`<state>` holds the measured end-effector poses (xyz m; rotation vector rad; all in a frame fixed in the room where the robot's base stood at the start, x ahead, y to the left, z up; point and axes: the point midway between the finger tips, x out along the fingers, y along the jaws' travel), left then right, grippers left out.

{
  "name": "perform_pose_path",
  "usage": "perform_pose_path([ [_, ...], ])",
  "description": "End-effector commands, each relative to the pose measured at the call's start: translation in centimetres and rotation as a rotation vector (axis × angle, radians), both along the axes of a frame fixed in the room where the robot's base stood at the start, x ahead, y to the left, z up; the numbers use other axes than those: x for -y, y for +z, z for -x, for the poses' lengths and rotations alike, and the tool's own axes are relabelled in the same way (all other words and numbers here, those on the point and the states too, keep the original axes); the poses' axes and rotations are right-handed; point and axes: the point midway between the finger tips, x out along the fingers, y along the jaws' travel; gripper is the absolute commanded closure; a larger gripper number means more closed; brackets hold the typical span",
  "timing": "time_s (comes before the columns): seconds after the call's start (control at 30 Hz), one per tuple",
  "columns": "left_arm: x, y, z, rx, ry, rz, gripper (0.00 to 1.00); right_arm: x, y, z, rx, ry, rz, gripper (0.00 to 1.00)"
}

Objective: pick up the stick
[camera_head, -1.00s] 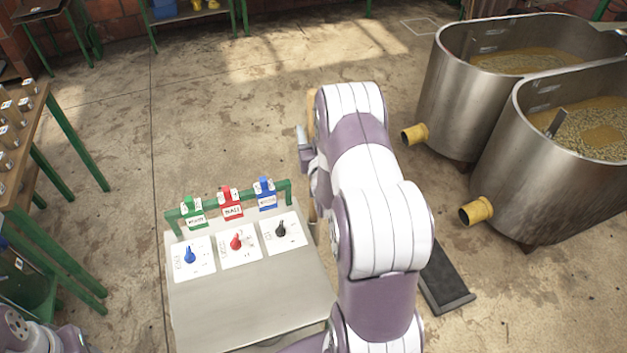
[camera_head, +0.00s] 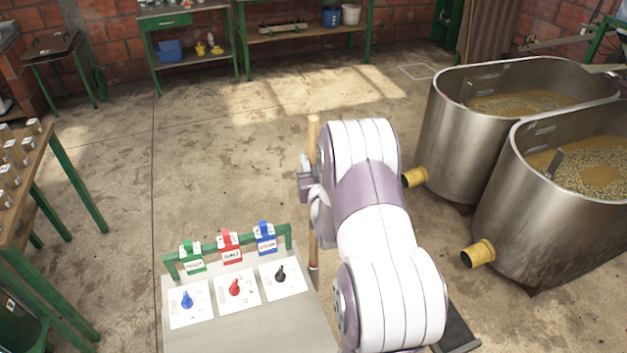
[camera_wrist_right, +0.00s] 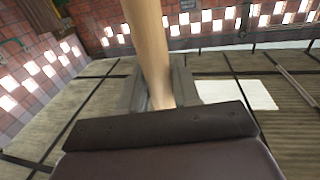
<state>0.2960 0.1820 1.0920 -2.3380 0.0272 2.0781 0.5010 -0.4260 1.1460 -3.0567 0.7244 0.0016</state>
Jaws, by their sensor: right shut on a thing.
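The stick is a long, light wooden pole. In the head view its upper part (camera_head: 313,140) stands upright just left of my right arm, and a lower length shows beside the control panel. My right gripper (camera_head: 308,180) is around it, partly hidden by my own arm. In the right wrist view the stick (camera_wrist_right: 148,45) runs up from between the two fingers of my right gripper (camera_wrist_right: 160,95), which are shut on it. My left gripper does not show.
A control panel (camera_head: 240,325) with blue, red and black knobs stands in front. Two steel tanks (camera_head: 465,150) (camera_head: 560,215) with yellow outlets are at the right. A wooden table (camera_head: 28,190) is at the left, and green-legged benches line the back wall. The middle floor is clear.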

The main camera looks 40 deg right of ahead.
Motion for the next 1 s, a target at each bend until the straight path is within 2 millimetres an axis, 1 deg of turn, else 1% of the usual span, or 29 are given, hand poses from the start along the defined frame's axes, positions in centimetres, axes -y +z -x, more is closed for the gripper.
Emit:
perform_pose_path([
  [0.03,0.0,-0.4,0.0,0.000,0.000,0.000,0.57,0.0,1.4,0.0,0.008,0.000,0.004,1.00],
  [0.2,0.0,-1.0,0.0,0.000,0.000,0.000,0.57,0.0,5.6,0.0,0.007,0.000,0.004,1.00],
  [0.3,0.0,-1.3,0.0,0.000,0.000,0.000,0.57,0.0,7.8,0.0,0.007,0.000,0.004,1.00],
  [0.5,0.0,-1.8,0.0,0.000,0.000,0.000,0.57,0.0,11.2,0.0,0.004,0.001,0.002,1.00],
  [0.6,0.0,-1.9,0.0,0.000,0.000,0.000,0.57,0.0,12.3,0.0,0.004,0.001,0.002,1.00],
  [0.7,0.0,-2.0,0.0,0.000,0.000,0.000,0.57,0.0,13.0,0.0,0.002,0.000,0.001,1.00],
  [1.0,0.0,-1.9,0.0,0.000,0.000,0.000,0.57,0.0,13.2,0.0,0.002,0.000,0.001,1.00],
])
